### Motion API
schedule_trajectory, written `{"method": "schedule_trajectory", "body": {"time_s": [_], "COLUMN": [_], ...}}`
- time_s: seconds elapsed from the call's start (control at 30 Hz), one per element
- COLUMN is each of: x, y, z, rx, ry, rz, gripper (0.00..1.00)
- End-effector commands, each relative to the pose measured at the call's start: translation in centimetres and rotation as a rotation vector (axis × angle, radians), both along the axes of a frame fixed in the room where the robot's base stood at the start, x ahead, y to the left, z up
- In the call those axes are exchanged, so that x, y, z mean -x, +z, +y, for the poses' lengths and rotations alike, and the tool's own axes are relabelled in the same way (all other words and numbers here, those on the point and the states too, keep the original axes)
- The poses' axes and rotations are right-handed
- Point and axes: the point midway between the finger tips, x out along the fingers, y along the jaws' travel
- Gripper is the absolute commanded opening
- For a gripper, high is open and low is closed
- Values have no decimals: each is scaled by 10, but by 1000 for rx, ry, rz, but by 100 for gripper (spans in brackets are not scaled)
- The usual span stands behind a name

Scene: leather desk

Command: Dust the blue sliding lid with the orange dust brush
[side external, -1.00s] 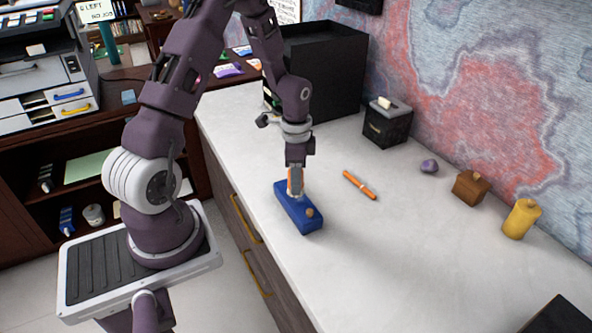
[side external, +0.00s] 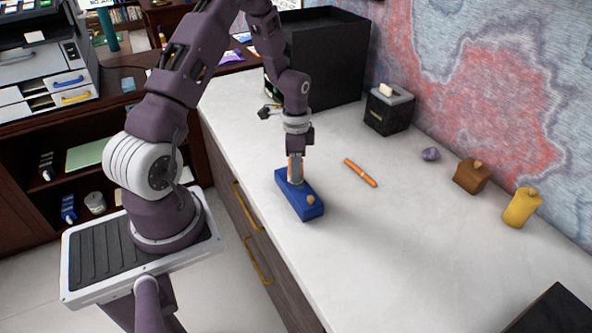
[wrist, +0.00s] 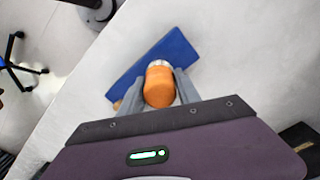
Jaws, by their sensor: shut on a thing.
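The blue sliding lid (side external: 303,203) belongs to a long blue box lying on the white counter, with a small tan knob (side external: 311,200) at its near end. My gripper (side external: 296,177) is over the far end of the blue lid, pointing down. It is shut on the orange dust brush (wrist: 159,86), whose rounded orange handle shows between the fingers in the wrist view. A pale band shows at the brush's far end, against the blue lid (wrist: 178,48). The bristles are hidden, so I cannot tell if they touch the lid.
An orange pen-like stick (side external: 360,173) lies to the right on the white counter (side external: 400,230). A black box with a slot (side external: 389,110), a purple stone (side external: 430,154), a brown block (side external: 471,176) and a yellow cylinder (side external: 522,208) stand along the wall. A large black bin (side external: 325,60) stands behind.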

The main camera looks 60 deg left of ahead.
Motion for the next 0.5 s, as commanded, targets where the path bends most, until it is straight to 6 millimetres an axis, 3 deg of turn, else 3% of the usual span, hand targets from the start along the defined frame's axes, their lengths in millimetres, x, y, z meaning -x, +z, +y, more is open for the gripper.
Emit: {"method": "schedule_trajectory", "body": {"time_s": [0.17,0.3,0.5], "x": [13,11,11], "y": [1,23,40], "z": [3,3,3], "rx": [0,-2,-2], "ry": [0,0,0], "rz": [-1,-4,-3], "gripper": [0,0,0]}}
